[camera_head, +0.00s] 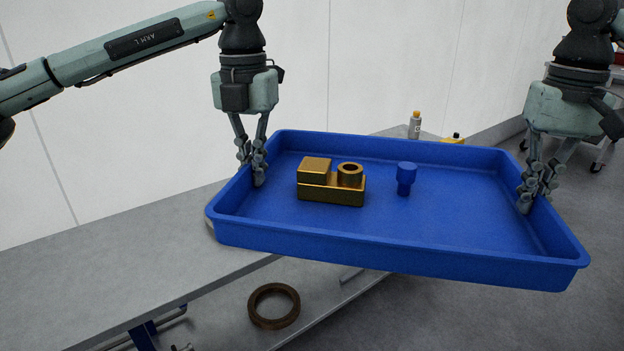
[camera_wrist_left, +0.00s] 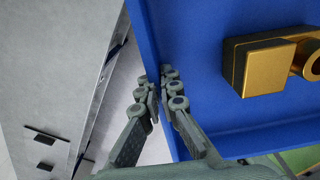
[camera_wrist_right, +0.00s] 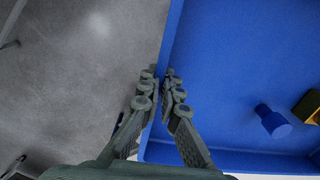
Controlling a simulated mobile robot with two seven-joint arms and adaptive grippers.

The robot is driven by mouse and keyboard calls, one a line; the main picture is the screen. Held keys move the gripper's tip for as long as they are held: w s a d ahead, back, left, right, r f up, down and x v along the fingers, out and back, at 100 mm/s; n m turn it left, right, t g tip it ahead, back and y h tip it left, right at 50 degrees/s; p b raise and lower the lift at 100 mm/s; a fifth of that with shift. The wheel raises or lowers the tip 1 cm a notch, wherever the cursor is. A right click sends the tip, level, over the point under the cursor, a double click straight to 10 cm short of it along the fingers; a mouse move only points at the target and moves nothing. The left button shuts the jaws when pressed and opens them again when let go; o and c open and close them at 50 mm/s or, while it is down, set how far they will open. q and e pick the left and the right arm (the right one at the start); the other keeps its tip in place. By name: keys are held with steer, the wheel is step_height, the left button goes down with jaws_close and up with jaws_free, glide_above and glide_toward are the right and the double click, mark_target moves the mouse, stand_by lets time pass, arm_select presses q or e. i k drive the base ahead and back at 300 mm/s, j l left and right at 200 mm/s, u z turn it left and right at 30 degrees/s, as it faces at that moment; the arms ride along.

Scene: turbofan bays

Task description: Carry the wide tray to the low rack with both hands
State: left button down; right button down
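The wide blue tray (camera_head: 400,243) is held up in the air in front of the grey bench, tilted a little in the head view. My left gripper (camera_head: 254,165) is shut on its left wall, one finger on each side; the left wrist view shows the same pinch (camera_wrist_left: 167,92). My right gripper (camera_head: 532,190) is shut on the right wall, also seen in the right wrist view (camera_wrist_right: 158,90). A gold block part with a ring (camera_head: 332,188) and a blue peg-shaped piece (camera_head: 406,178) rest in the tray. No low rack can be made out for certain.
A grey bench (camera_head: 90,255) runs behind and below the tray, with a lower shelf holding a brown ring (camera_head: 273,306). A bottle (camera_head: 414,125) and a yellow item (camera_head: 453,139) stand on the bench behind. Grey floor (camera_head: 580,230) is open at right; a cart (camera_head: 600,140) stands far right.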

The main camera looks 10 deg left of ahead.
mark_target(127, 254)
steer(key=u, duration=0.9)
steer(key=i+u, duration=0.2)
steer(key=u, duration=0.55)
steer(key=i+l, duration=0.1)
steer(key=i, duration=0.35)
steer(key=i+l, duration=0.1)
steer(key=i, duration=0.3)
